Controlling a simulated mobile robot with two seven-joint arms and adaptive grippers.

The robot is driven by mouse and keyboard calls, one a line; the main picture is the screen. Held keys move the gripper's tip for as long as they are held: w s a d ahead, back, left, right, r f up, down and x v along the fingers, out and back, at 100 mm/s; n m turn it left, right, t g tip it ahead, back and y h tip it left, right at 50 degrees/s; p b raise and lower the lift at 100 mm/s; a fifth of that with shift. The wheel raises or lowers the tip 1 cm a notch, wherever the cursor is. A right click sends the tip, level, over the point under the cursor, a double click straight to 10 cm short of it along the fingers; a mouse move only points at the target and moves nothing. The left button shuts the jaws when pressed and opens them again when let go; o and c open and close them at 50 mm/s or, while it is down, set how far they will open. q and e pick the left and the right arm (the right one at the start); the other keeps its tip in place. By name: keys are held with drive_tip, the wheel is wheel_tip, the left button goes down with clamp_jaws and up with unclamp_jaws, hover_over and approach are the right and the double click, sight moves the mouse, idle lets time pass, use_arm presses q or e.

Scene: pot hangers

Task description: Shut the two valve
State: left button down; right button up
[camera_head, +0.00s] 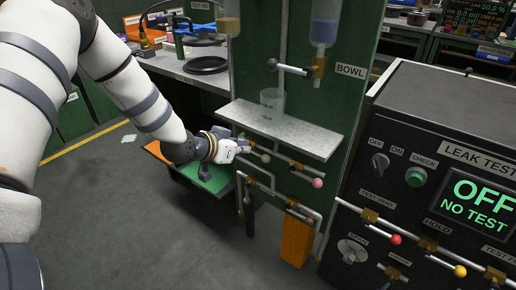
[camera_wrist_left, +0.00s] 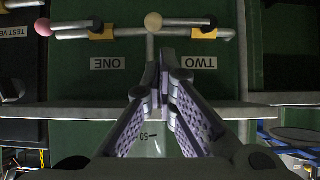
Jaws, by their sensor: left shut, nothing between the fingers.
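Two lever valves sit on a green panel under a shelf. One lever ends in a cream knob (camera_head: 265,157), the other in a pink knob (camera_head: 317,183). The upside-down left wrist view shows the cream knob (camera_wrist_left: 153,21), the pink knob (camera_wrist_left: 43,27) and brass valve bodies (camera_wrist_left: 203,30) with labels ONE and TWO. Both levers lie roughly along the horizontal pipe. My left gripper (camera_head: 235,146) is left of the cream knob in the head view. In the wrist view its fingers (camera_wrist_left: 166,62) are shut and empty near that knob; contact is unclear. My right gripper is not in view.
A metal shelf (camera_head: 280,127) above the valves carries a clear beaker (camera_head: 271,103). Lower pipes and an orange block (camera_head: 296,243) are below. A black leak-test console (camera_head: 440,125) with more levers stands at right. Open floor (camera_head: 110,225) lies at left.

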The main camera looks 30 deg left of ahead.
sight(256, 154)
use_arm(q)
drive_tip(key=b+x, duration=0.3)
drive_tip(key=x, duration=0.7)
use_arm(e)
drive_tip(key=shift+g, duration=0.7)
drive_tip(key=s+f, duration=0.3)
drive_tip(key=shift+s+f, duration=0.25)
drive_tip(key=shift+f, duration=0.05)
